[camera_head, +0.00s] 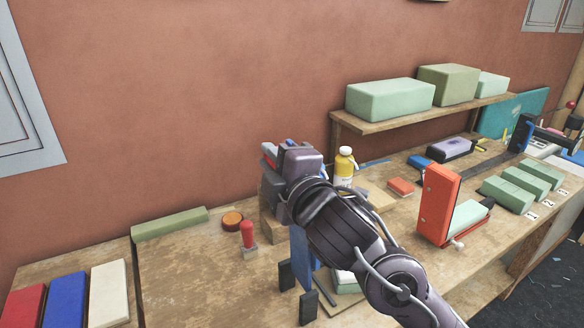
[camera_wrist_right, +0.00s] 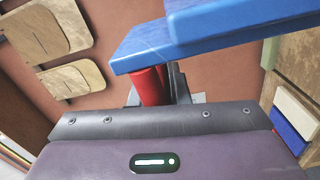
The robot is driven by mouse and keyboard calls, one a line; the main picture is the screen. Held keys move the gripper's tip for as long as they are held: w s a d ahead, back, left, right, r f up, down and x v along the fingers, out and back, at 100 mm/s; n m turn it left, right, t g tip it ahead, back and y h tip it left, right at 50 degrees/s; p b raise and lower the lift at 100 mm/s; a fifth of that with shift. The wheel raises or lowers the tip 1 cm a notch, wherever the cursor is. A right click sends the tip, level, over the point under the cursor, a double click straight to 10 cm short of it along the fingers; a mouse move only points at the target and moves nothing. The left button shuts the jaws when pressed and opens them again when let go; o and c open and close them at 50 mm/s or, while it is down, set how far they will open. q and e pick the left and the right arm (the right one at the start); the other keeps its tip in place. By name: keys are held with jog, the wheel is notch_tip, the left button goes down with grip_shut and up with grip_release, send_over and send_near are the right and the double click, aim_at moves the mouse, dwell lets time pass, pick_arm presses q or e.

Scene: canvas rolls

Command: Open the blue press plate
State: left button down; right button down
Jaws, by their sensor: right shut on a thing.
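The blue press plate (camera_head: 303,246) shows in the head view as a narrow, steeply raised blue panel, partly covered by my right arm. The right wrist view shows blue board edges (camera_wrist_right: 205,42) close above my right gripper. A red cylindrical handle (camera_wrist_right: 150,86) sits beneath them at the jaws. My right gripper (camera_head: 272,170) is shut on this handle; its fingertips are mostly hidden in both views. A pale green block (camera_head: 345,282) lies right of the blue panel, partly behind my arm. My left gripper is not in view.
A red press (camera_head: 437,205) stands open to the right. A yellow bottle (camera_head: 344,170) stands just behind my right arm. A red-handled stamp (camera_head: 248,235) stands left of it. A shelf (camera_head: 420,113) holds green blocks. Clear bench lies at left centre.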

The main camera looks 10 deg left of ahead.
jog(key=shift+s+a+f, duration=0.15)
jog(key=shift+s+a, duration=0.25)
jog(key=shift+a, duration=0.2)
jog(key=c, duration=1.4)
grip_release()
jog(key=shift+w, duration=0.1)
jog(key=shift+d+f+b, duration=0.1)
jog(key=shift+d+b, duration=0.05)
jog(key=shift+b, duration=0.15)
jog(key=b+v, duration=0.1)
jog(key=v, duration=0.6)
jog(key=shift+s, duration=0.35)
jog(key=shift+d, duration=0.2)
